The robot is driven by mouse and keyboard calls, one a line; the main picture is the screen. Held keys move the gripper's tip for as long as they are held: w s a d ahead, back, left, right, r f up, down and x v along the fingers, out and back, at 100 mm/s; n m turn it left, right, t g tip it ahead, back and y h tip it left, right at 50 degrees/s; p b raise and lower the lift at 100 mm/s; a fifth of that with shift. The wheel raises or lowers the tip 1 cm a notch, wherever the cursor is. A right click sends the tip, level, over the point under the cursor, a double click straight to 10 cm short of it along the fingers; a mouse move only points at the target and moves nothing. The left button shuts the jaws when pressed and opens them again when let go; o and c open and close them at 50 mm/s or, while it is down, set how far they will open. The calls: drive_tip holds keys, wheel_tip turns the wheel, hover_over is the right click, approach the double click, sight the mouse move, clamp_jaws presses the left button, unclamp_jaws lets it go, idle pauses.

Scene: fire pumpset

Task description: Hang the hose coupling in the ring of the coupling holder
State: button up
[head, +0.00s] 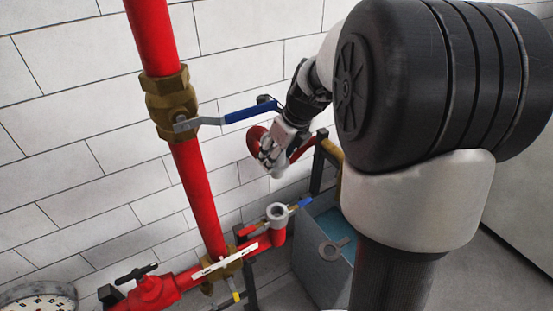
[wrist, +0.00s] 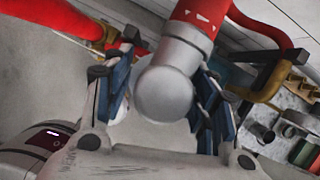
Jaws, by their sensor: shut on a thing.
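My gripper (head: 271,148) is shut on the hose coupling and holds it in the air in front of the tiled wall. In the wrist view the silver, round-ended coupling (wrist: 166,88) sits between the two blue-padded fingers, with a red hose (wrist: 201,14) joined to it. In the head view the coupling's pale end (head: 277,171) points down below the gripper, and much of it is hidden. A grey flat ring (head: 334,253), which looks like the coupling holder's ring, is lower and to the right, apart from the coupling. I cannot tell for certain that it is the holder.
A red upright pipe (head: 196,190) with a brass valve (head: 170,103) and blue lever (head: 249,113) stands left of my gripper. A pipe outlet with a pale round mouth (head: 278,212) is below. A grey box (head: 322,273) stands at lower right.

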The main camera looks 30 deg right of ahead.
drive_tip(key=shift+r+p, duration=2.8)
drive_tip(key=shift+r, duration=0.05)
drive_tip(key=shift+f, duration=0.1)
